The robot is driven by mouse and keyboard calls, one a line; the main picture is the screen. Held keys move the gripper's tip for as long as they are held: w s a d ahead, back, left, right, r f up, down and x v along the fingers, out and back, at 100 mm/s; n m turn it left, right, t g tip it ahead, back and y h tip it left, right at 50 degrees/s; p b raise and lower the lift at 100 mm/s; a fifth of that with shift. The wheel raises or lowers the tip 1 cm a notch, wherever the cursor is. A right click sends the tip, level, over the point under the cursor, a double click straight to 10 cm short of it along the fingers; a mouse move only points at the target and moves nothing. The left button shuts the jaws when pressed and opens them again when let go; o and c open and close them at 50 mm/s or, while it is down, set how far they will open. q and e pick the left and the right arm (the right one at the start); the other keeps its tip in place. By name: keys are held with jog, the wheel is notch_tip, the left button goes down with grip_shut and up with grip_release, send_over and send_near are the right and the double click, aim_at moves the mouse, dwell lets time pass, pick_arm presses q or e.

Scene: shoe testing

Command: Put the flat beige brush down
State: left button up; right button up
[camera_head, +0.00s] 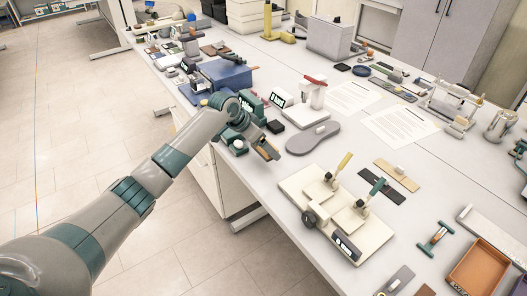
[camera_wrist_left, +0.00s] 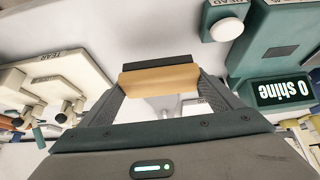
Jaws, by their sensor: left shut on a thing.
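My left gripper (camera_head: 268,151) is over the left edge of the long white table (camera_head: 285,163), beside the grey shoe sole shape (camera_head: 313,137). It is shut on the flat beige brush (camera_wrist_left: 158,79), whose tan block shows between the two fingers in the left wrist view, with a dark layer along its far side. In the head view only a small tan part of the brush shows at the fingertips. The gap between brush and table is hard to judge. My right gripper is not in view.
A cream test rig (camera_head: 335,215) with yellow and green levers stands in front. A white press with a red handle (camera_head: 315,80) stands behind the sole. A green device reading "O shine" (camera_wrist_left: 280,93) is close by. A tan strip (camera_head: 397,175) and an orange tray (camera_head: 480,268) lie right.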

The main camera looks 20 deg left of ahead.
aim_at(263, 162)
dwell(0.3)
pick_arm(q)
jog(key=shift+f, duration=0.2)
notch_tip(263, 162, down, 3)
jog(key=shift+f+p, duration=0.2)
jog(key=shift+p, duration=0.75)
jog(key=shift+f, duration=0.1)
jog(key=shift+s+f, duration=0.1)
jog(key=shift+f, duration=0.25)
jog(key=o, duration=0.9)
jog(key=shift+s, duration=0.15)
jog(key=shift+f, duration=0.1)
